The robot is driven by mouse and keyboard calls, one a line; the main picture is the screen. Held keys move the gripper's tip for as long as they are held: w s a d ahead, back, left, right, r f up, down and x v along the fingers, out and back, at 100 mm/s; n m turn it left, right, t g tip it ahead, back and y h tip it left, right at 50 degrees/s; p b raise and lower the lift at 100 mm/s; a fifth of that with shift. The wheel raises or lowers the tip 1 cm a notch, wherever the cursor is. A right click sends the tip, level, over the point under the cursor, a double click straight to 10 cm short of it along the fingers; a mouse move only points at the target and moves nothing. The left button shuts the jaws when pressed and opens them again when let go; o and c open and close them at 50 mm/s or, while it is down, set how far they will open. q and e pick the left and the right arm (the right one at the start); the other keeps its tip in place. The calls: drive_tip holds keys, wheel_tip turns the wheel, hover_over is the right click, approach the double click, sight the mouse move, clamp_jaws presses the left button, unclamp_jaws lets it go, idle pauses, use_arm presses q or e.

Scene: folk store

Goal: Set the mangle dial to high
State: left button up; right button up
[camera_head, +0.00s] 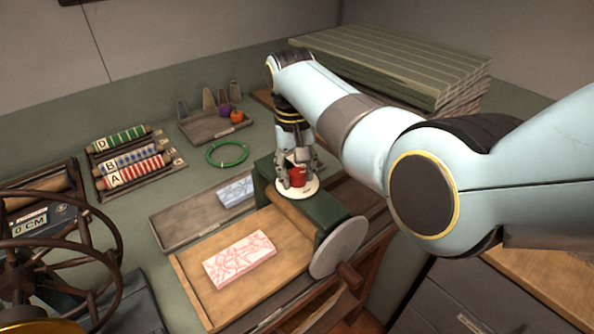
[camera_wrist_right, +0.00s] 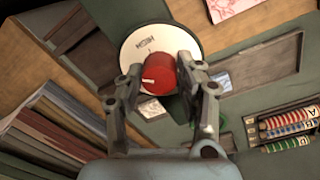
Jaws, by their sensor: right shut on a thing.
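The mangle is a dark green machine (camera_head: 327,213) with a wooden roller and a grey disc-shaped wheel at its front end. On its top is a round white dial plate (camera_head: 308,187) with a red knob (camera_head: 298,174). My right gripper (camera_head: 295,163) reaches down from above and is shut on the red knob. In the right wrist view the fingers (camera_wrist_right: 160,67) stand on either side of the knob (camera_wrist_right: 172,74), which has a white mark on its face. Lettering shows on the dial plate (camera_wrist_right: 150,37), too small to read surely. My left gripper is not in view.
A pink patterned block (camera_head: 239,259) lies on the wooden board (camera_head: 198,288) before the mangle. A blue patterned block (camera_head: 236,191) lies in a tray behind. Striped rolls (camera_head: 135,160), a green ring (camera_head: 227,153) and a spoked wheel (camera_head: 60,250) are at left. Stacked boards (camera_head: 400,60) stand behind my arm.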

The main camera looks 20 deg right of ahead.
sight(295, 171)
drive_tip(key=m, duration=0.5)
drive_tip(key=shift+w+m, duration=0.1)
drive_tip(key=shift+m, duration=2.4)
drive_tip(key=o, duration=1.1)
drive_tip(key=shift+g, duration=0.3)
drive_tip(key=shift+o, duration=0.2)
wheel_tip(295, 171, up, 12)
drive_tip(key=shift+w, duration=0.2)
drive_tip(key=shift+a+f, duration=0.1)
